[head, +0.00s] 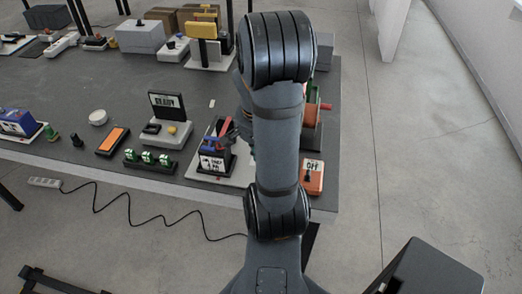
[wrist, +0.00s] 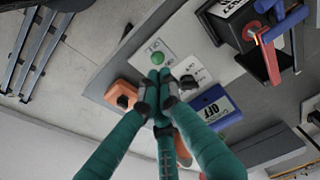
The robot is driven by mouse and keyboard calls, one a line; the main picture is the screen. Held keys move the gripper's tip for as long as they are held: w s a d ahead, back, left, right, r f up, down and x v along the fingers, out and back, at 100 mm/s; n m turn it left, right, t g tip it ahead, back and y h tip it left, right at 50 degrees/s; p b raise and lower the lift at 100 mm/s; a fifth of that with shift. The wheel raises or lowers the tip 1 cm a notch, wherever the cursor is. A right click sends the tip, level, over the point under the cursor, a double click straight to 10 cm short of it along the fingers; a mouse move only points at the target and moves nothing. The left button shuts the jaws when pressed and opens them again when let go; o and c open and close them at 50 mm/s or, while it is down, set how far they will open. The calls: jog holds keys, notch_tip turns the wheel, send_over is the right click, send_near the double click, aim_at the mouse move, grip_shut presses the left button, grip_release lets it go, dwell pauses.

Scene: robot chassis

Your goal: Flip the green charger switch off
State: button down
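In the wrist view a round green knob (wrist: 158,59) stands on a white labelled plate (wrist: 190,70), just beyond my fingertips. Its print is too small to read, so I cannot tell for sure that it is the charger switch. My gripper (wrist: 160,77) has its teal fingers together at the tips, with nothing visible between them. Whether they touch the knob is unclear. In the head view my arm hides the gripper and the spot under it. A black strip with green switches (head: 148,158) lies left of my arm.
A blue box marked OFF (wrist: 215,106) and an orange block (wrist: 122,96) flank the fingers. A black box with red and blue levers (wrist: 262,40) stands close by. In the head view an orange Off box (head: 313,176) sits near the table's (head: 326,196) right corner.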

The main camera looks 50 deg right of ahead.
jog(key=shift+s+a+r+p, duration=0.3)
jog(key=shift+s+a+r, duration=0.1)
jog(key=shift+a+r, duration=0.4)
jog(key=shift+d, duration=0.1)
